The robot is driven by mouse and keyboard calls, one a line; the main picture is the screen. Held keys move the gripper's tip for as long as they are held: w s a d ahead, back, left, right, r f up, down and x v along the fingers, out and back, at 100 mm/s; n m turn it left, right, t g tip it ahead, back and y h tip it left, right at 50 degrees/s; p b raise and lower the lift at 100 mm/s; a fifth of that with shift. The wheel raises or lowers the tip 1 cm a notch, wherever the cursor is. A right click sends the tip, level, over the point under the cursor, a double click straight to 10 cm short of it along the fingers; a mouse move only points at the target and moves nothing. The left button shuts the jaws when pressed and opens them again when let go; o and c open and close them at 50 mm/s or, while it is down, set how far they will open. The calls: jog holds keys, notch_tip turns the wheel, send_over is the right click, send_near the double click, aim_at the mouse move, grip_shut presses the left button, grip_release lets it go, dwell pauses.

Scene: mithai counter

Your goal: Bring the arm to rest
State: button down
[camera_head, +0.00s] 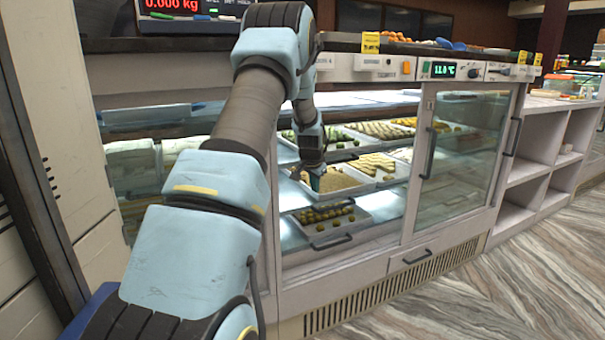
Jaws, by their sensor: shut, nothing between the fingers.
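My arm rises from the lower left, bends above the counter top and hangs down at the display case. My gripper (315,184) points down at the opening in the case, over or at a tray of tan crumbly sweets (338,181). It is small in the picture, and its fingers look closed with nothing seen in them. I cannot tell whether the fingertips touch the tray. Part of the case behind my arm is hidden.
The display case holds several trays, including round brown sweets on a lower tray (328,217). A glass door (461,150) with a dark handle stands right of the opening. The counter top edge (345,42) runs above. White shelves (535,165) stand right; striped floor (470,300) is clear.

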jog(key=s+a+r+n+g, duration=0.1)
jog(key=s+a+r+n, duration=0.2)
jog(key=s, duration=1)
jog(key=s+a+r+n+g+y, duration=0.15)
jog(key=s+a, duration=0.35)
jog(key=s, duration=0.8)
jog(key=s+a+r+n+g+h, duration=0.1)
jog(key=s+a+n+g, duration=0.3)
jog(key=s, duration=0.8)
notch_tip(320, 180, up, 12)
jog(key=s+t+p, duration=0.1)
jog(key=t+p, duration=0.1)
jog(key=p, duration=1)
jog(key=shift+a+r+m+p, duration=0.15)
jog(key=shift+a+m+p, duration=0.15)
jog(key=shift+a+m, duration=0.05)
jog(key=shift+y, duration=0.25)
